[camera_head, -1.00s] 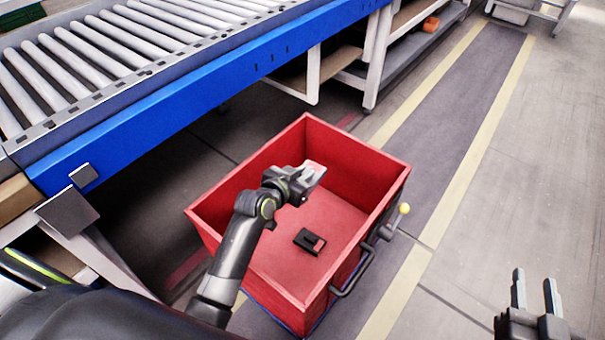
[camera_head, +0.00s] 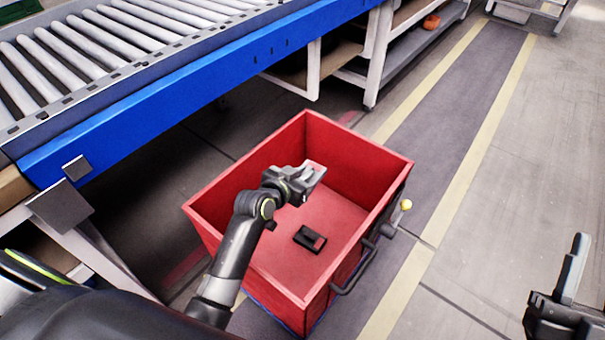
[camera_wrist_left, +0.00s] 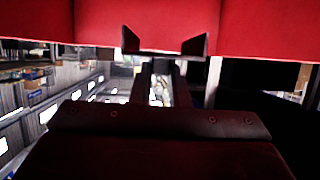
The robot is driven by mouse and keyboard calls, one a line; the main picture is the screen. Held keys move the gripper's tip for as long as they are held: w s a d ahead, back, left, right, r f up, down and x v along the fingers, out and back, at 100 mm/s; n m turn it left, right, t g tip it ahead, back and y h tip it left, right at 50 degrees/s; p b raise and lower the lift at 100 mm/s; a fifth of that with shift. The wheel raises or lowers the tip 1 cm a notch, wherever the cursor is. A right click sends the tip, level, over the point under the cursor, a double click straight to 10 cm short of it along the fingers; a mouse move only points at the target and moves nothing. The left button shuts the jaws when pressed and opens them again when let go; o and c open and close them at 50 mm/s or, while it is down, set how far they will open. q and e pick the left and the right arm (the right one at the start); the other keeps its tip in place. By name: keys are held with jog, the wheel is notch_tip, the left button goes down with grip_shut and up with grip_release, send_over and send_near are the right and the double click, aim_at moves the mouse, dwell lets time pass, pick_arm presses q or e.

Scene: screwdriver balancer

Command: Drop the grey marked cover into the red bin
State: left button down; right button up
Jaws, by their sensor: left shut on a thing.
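The red bin (camera_head: 384,216) stands on the floor in the middle of the head view, its top open. My left gripper (camera_head: 308,180) is over the bin's opening, shut on a small grey piece with a reddish patch, the grey marked cover (camera_head: 316,171). In the left wrist view the cover (camera_wrist_left: 165,50) shows as a dark shape with raised ends at the fingertips, against the red bin wall. Its marking cannot be read. My right gripper (camera_head: 570,285) is at the right edge, partly cut off, with no held thing visible.
A small black piece (camera_head: 310,239) lies on the bin's floor. A blue-sided roller conveyor (camera_head: 215,97) runs along the upper left. The floor to the right is clear.

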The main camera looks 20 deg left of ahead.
dwell(0.3)
pick_arm(q)
jog(key=c, duration=1.3)
grip_release()
